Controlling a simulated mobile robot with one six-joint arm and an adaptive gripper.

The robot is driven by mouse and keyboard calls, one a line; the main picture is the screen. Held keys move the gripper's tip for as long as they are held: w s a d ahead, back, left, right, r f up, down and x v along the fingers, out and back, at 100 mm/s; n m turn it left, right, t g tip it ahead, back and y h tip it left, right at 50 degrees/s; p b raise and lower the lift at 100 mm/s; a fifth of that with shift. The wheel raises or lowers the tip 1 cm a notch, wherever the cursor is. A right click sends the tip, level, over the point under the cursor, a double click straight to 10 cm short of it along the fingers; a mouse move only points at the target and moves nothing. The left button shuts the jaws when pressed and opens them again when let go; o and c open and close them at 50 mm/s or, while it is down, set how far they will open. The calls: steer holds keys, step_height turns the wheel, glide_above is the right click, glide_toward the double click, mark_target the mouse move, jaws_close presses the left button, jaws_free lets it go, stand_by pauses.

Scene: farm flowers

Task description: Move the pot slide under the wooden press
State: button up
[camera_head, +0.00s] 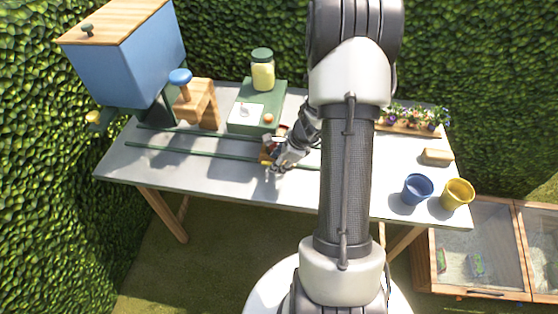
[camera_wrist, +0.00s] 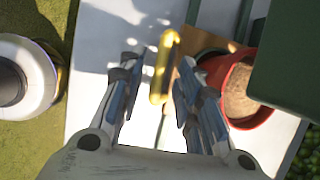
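The pot slide (camera_wrist: 187,48) is a wooden plate with a red pot (camera_wrist: 235,95) full of soil on it and an upright golden handle (camera_wrist: 163,68) at its edge. In the head view the slide (camera_head: 266,153) sits on the green rails, partly hidden by my gripper. My gripper (camera_head: 272,172) is low over the table at the slide. In the wrist view my gripper (camera_wrist: 157,85) is open, with the handle between its fingertips, nearer the right finger. A gap shows on the left. The wooden press (camera_head: 207,104), with a blue knob (camera_head: 180,76), stands left of the slide.
A blue hopper (camera_head: 125,60) stands at the left end of the table. A green block (camera_head: 285,97) with a jar (camera_head: 263,70) is behind the rails. A blue pot (camera_head: 417,189), yellow pot (camera_head: 457,194) and flower tray (camera_head: 405,128) are right. The rails (camera_head: 165,151) look clear leftward.

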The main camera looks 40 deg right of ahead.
steer(key=shift+r, duration=0.1)
steer(key=v, duration=1.2)
